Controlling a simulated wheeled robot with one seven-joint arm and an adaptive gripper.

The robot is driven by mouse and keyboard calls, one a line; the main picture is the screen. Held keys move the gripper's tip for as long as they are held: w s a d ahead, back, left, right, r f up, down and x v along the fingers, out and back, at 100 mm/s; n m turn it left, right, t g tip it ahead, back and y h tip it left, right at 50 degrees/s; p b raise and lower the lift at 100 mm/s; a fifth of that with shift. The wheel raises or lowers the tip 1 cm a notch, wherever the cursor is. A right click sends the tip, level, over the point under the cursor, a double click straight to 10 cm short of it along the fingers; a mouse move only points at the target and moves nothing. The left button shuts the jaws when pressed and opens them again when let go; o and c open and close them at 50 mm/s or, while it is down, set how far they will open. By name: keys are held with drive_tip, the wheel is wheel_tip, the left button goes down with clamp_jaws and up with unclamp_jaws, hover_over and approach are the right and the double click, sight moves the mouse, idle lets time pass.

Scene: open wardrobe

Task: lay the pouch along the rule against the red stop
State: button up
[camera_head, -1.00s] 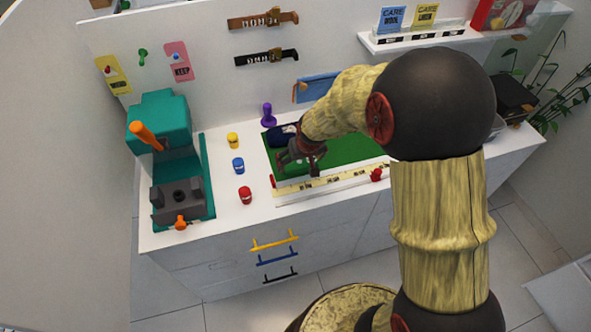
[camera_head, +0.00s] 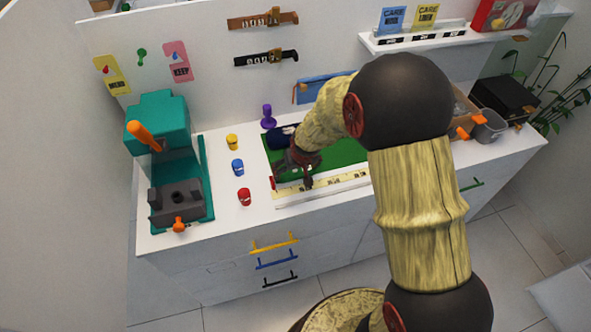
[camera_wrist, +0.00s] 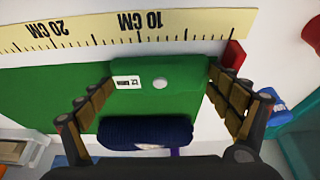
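The green pouch (camera_wrist: 183,98), with a white label and a round white button, shows in the wrist view close to the yellow rule (camera_wrist: 100,38). The red stop (camera_wrist: 234,54) is at the rule's right end there, beyond the pouch's right end. My gripper (camera_wrist: 161,78) has one fingertip at each end of the pouch, with no clear gap; whether it grips is unclear. In the head view my gripper (camera_head: 294,172) is low by the left part of the rule (camera_head: 335,181), near the red stop (camera_head: 272,183). My gripper hides the pouch there.
A navy knitted item (camera_wrist: 146,133) lies beside the pouch on the green mat (camera_wrist: 40,90). Red (camera_head: 244,195), blue (camera_head: 237,166) and yellow (camera_head: 232,141) small pots stand left of the mat. A teal press (camera_head: 160,125) stands farther left.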

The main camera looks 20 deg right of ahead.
drive_tip(key=shift+o, duration=1.1)
drive_tip(key=shift+r, duration=0.1)
drive_tip(key=shift+r, duration=0.25)
drive_tip(key=s+f+p+v, duration=0.1)
drive_tip(key=s+v, duration=0.1)
drive_tip(key=v, duration=1.3)
drive_tip(key=s+f+p+v, duration=0.1)
drive_tip(key=s+p+v, duration=0.1)
drive_tip(key=v, duration=1.3)
drive_tip(key=s+r+t, duration=0.1)
drive_tip(key=s+r, duration=0.4)
drive_tip(key=s, duration=0.9)
drive_tip(key=shift+s, duration=0.25)
drive_tip(key=shift+r, duration=0.2)
